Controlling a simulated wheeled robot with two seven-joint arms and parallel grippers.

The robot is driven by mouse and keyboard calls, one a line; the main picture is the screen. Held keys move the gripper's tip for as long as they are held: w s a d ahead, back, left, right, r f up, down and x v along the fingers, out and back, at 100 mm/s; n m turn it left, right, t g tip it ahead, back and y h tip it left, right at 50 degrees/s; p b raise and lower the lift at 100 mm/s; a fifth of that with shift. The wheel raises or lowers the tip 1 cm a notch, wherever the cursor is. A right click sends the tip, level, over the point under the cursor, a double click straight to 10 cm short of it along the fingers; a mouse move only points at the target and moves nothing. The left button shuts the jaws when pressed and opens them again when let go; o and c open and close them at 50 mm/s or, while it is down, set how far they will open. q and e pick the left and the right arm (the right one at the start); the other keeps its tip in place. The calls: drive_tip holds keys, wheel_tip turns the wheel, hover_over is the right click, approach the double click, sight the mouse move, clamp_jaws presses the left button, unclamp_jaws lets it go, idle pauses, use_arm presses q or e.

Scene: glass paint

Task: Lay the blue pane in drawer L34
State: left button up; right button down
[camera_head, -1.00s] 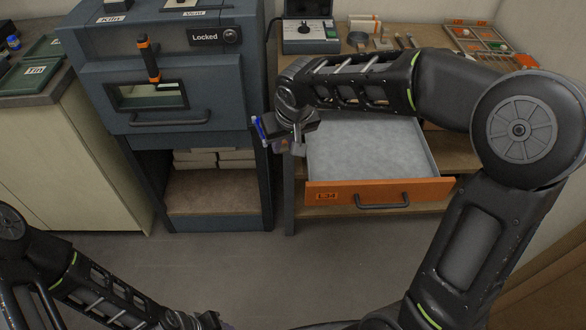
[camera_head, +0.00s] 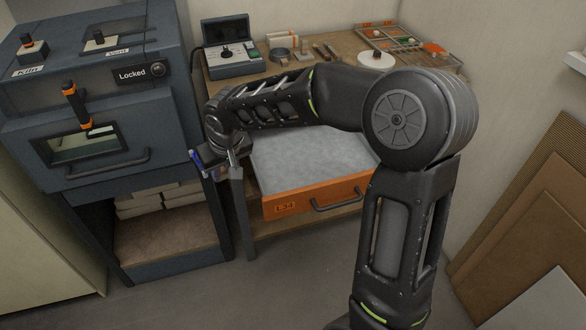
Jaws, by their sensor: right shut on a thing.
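The blue pane (camera_head: 195,158) shows only as a thin, mostly edge-on blue sliver at the left side of my right gripper (camera_head: 208,163). That gripper is shut on it, left of the open drawer, and its own hand hides much of the pane. Drawer L34 (camera_head: 310,160) is pulled out from under the wooden bench. It has an orange front with an L34 label, a dark handle and a pale grey, empty-looking floor. My right arm crosses above the drawer's back part. My left gripper is out of view.
The blue-grey kiln (camera_head: 150,111) stands close left of the gripper, with a "Locked" sign. The bench leg (camera_head: 239,215) is just below the gripper. A control box (camera_head: 231,47) and tools lie on the bench top. Brown boards (camera_head: 530,230) lean at the right wall.

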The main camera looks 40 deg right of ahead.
drive_tip(key=shift+m+h, duration=0.3)
drive_tip(key=shift+m, duration=0.5)
drive_tip(key=w+d+f+b, duration=0.1)
drive_tip(key=d+f, duration=0.1)
drive_tip(key=d, duration=0.1)
drive_tip(key=d+f+b, duration=0.1)
drive_tip(key=d+f, duration=0.2)
drive_tip(key=d, duration=0.1)
drive_tip(key=w+d+f+b, duration=0.1)
drive_tip(key=d+f, duration=0.2)
drive_tip(key=d, duration=0.1)
drive_tip(key=shift+w+d+f, duration=0.2)
drive_tip(key=shift+w+d, duration=0.05)
drive_tip(key=shift+w, duration=0.05)
drive_tip(key=m+b, duration=0.1)
drive_tip(key=b, duration=0.2)
hover_over(292, 177)
drive_tip(key=s+a, duration=0.1)
drive_tip(key=shift+h, duration=0.4)
wheel_tip(292, 177, down, 6)
drive_tip(key=shift+r, duration=0.1)
drive_tip(key=shift+s+d, duration=0.1)
drive_tip(key=shift+d, duration=0.25)
drive_tip(key=shift+f+b, duration=0.7)
drive_tip(key=shift+f, duration=0.7)
drive_tip(key=shift+f, duration=0.1)
drive_tip(key=c, duration=1.1)
unclamp_jaws()
drive_tip(key=shift+c, duration=0.2)
